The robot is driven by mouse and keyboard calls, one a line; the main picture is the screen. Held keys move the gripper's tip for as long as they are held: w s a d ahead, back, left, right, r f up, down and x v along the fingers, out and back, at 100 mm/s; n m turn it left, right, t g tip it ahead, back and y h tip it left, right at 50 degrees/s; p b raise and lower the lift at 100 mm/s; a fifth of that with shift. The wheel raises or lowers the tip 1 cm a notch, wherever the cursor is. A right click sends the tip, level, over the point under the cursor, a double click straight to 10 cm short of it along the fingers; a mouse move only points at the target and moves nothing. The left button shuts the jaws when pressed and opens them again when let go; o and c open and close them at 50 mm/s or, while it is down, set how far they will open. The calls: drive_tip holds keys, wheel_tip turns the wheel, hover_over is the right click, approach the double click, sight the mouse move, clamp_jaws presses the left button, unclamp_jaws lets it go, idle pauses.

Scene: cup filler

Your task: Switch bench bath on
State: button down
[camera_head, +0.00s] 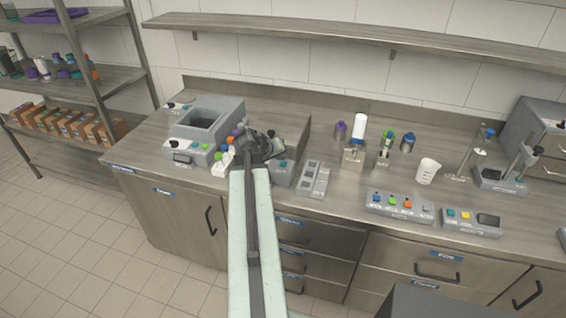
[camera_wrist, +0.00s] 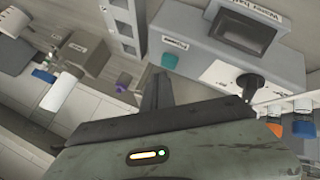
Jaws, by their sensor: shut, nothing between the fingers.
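A grey bath-like unit (camera_head: 284,175) stands at the left middle of the bench, partly hidden behind my gripper (camera_head: 252,143). The wrist view shows its front panel (camera_wrist: 205,50) close up, with a dark display (camera_wrist: 246,27), a teal button (camera_wrist: 169,61) and a black knob (camera_wrist: 250,82) on a white plate. A small label above the display seems to end in "bath". The knob's setting is unclear.
Another grey unit with an open tank (camera_head: 240,108) stands further left. Bottles with coloured caps (camera_head: 226,156) stand between the two units. A grey rack (camera_head: 314,180) is just right. Button boxes (camera_head: 400,208) and a beaker (camera_head: 427,171) stand further right. A shelf (camera_head: 350,38) runs above.

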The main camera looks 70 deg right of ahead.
sight(282, 164)
drive_tip(key=shift+f, duration=0.1)
drive_tip(key=shift+f+b, duration=0.35)
drive_tip(key=shift+b, duration=0.1)
drive_tip(key=shift+f, duration=0.2)
idle(0.4)
drive_tip(key=shift+r+p, duration=0.5)
drive_tip(key=shift+r, duration=0.2)
wheel_tip(282, 164, up, 6)
drive_tip(key=p, duration=0.6)
